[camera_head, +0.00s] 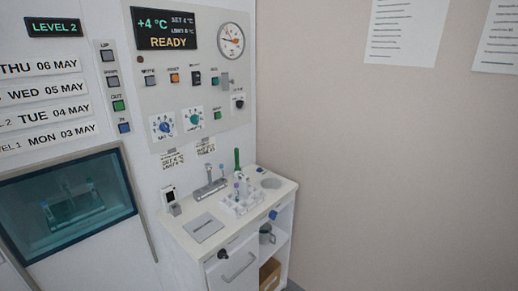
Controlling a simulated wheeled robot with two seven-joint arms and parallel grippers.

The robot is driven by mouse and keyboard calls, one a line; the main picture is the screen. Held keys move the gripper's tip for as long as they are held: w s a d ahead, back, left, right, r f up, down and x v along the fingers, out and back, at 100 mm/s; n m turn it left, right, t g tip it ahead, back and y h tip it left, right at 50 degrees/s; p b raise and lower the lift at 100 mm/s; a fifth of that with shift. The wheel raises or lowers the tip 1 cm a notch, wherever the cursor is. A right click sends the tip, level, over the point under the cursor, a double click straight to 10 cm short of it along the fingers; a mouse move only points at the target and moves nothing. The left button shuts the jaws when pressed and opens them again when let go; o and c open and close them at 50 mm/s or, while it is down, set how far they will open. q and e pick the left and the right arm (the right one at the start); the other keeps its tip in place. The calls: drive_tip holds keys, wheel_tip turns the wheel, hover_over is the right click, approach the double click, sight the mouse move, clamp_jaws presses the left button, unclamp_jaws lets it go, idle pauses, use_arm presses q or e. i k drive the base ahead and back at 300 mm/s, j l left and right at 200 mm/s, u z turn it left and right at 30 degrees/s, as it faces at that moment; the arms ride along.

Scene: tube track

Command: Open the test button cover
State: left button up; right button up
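The control panel (190,75) is on the white cabinet wall, left of centre. Its upper row has several small buttons, one of them orange (174,78), under labels too small to read surely. At the right end of this row a small grey piece (226,80) stands out from the panel, beside a button with a teal face (214,81). It may be the test button cover, but I cannot tell surely, nor whether it is open or shut. Neither of my grippers is in view.
A display (163,28) reads +4 °C READY, beside a round gauge (231,41). Two blue and teal dials (178,123) sit lower. Below, a small counter (220,219) holds a tube rack (243,202). A glass window (70,203) is left. The space before the panel is clear.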

sight(224, 76)
drive_tip(key=i+j+z, duration=0.1)
drive_tip(key=z, duration=0.25)
drive_tip(key=i+j+z, duration=0.15)
drive_tip(key=i+z, duration=0.2)
drive_tip(key=i+j+z, duration=0.1)
drive_tip(key=z, duration=0.25)
drive_tip(key=j, duration=0.1)
